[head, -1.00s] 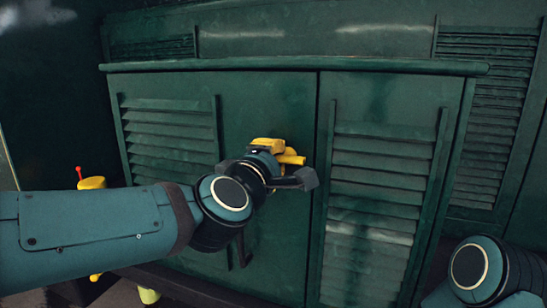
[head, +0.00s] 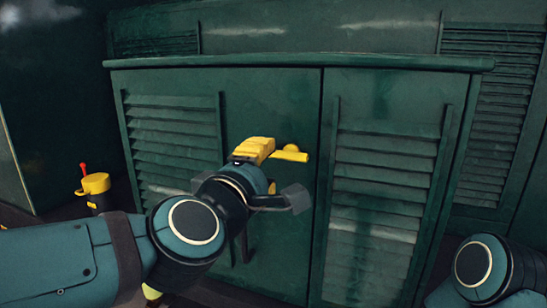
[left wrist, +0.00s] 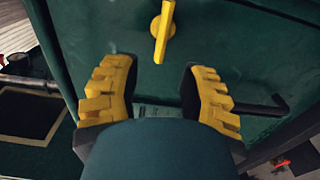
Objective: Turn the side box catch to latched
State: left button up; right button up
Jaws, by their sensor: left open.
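The side box catch is a yellow bar on a round hub (head: 290,153), on the green box's left door (head: 275,100) near the seam between the doors. The bar lies about level in the head view. In the left wrist view the catch (left wrist: 163,32) stands beyond the fingertips, roughly centred between them. My left gripper (left wrist: 160,78) is open and empty, its yellow ridged fingers spread apart. In the head view the left gripper (head: 264,168) is just left of and below the catch, apart from it. Its wrist hides part of the door. My right gripper is out of view.
A dark bar handle (left wrist: 262,106) is on the same door, close to one finger in the wrist view. Louvred panels (head: 385,175) flank the door area. A yellow-topped object with a red lever (head: 95,184) stands left of the box.

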pick_arm(q)
jog(key=shift+v, duration=2.75)
jog(key=w+a+f+m+g+y, duration=0.1)
jog(key=w+f+m+g, duration=0.25)
jog(key=f, duration=1.15)
jog(key=w+f+m+g+y, duration=0.1)
jog(key=w+f+m+g, duration=0.3)
jog(key=f, duration=1.1)
jog(key=s+a+f+m+g, duration=0.1)
jog(key=s+f+g, duration=0.3)
jog(key=f, duration=1)
jog(key=s+a+f+m+g, duration=0.2)
jog(key=s+f+m+g, duration=0.2)
jog(key=s+f, duration=0.5)
notch_tip(320, 180, down, 7)
jog(key=shift+s+a+r, duration=0.2)
jog(key=shift+s+a, duration=0.05)
jog(key=shift+s, duration=0.15)
jog(key=shift+m, duration=0.25)
